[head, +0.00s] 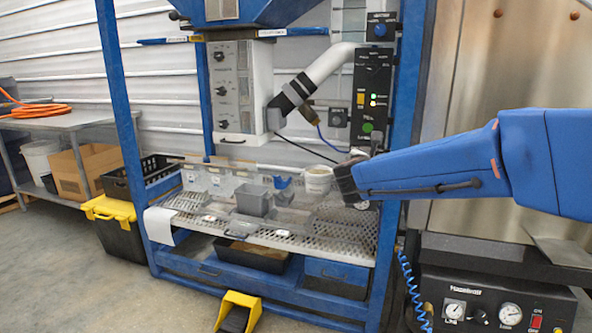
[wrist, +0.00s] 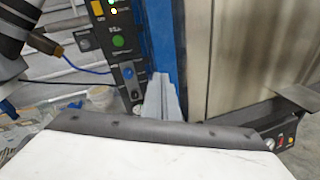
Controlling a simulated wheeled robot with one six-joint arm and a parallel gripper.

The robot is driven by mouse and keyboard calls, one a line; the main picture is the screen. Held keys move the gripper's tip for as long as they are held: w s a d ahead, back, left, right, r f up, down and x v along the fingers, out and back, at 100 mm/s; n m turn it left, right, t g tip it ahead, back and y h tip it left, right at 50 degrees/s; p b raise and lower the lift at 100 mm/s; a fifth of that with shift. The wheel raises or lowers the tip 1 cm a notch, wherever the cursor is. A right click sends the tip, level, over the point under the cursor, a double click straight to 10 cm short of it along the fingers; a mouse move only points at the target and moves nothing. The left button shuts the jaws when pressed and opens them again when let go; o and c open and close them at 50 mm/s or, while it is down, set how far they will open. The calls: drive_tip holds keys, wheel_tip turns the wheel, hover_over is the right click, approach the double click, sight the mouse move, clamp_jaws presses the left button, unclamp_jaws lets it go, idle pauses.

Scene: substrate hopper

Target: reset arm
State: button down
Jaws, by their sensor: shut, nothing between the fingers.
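My gripper (wrist: 162,80) shows in the wrist view as grey fingers shut together, with nothing between them. They point toward the black control panel (wrist: 122,45) and the blue frame post. In the head view my blue arm reaches in from the right. Its dark wrist end is in front of the right side of the hopper station, just right of a white cup (head: 318,181). The fingers are hard to make out there. The cup also shows in the wrist view (wrist: 100,97), left of the fingers and apart from them.
A grey bin (head: 253,200) and a small blue item (head: 282,182) are on the perforated shelf (head: 300,243). The blue frame post (head: 405,100) stands close behind my wrist. A steel cabinet (head: 500,70) and gauge box (head: 495,305) are at right. A yellow pedal (head: 237,312) is on the floor.

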drive_tip(key=s+d+f+m+g+y, duration=0.1)
drive_tip(key=s+d+f+m+g, duration=0.45)
drive_tip(key=s, duration=0.55)
drive_tip(key=s+d+f+m+g, duration=0.2)
drive_tip(key=s+d+f+m, duration=0.3)
drive_tip(key=s+d+m, duration=0.5)
drive_tip(key=s+a+f+m+g+y, duration=0.1)
drive_tip(key=s+a+f+m+y, duration=0.2)
drive_tip(key=s, duration=0.7)
drive_tip(key=s+a+f+m+g+y, duration=0.1)
drive_tip(key=s+a+f+m+y, duration=0.3)
drive_tip(key=s+a+f+m, duration=0.3)
drive_tip(key=s+a+m, duration=0.1)
drive_tip(key=s+a, duration=0.1)
drive_tip(key=s, duration=0.2)
drive_tip(key=shift+s+f+y, duration=0.15)
drive_tip(key=shift+f+y, duration=0.15)
drive_tip(key=shift+f, duration=0.1)
